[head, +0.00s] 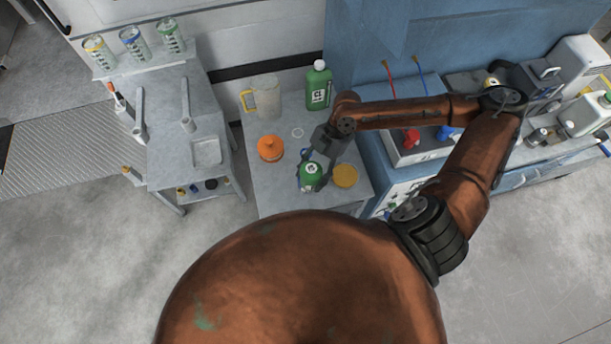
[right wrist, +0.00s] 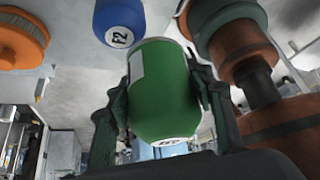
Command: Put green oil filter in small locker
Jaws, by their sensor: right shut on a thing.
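The green oil filter (head: 311,176) is in my right gripper (head: 316,168), over the small grey table in the head view. In the right wrist view the filter (right wrist: 163,92) sits between the two dark fingers (right wrist: 160,105), which are shut on its sides. Its white-labelled end faces the bottom of that picture. I cannot tell whether the filter touches the table. My left gripper is not in view. I cannot tell for sure which unit is the small locker.
The grey table (head: 258,195) holds an orange filter (head: 270,149), a yellow round thing (head: 345,176), a clear jug (head: 265,96) and a green bottle (head: 318,88). A blue filter (right wrist: 118,22) is close by. A blue cabinet (head: 374,170) stands right; a grey cart (head: 170,160) stands left.

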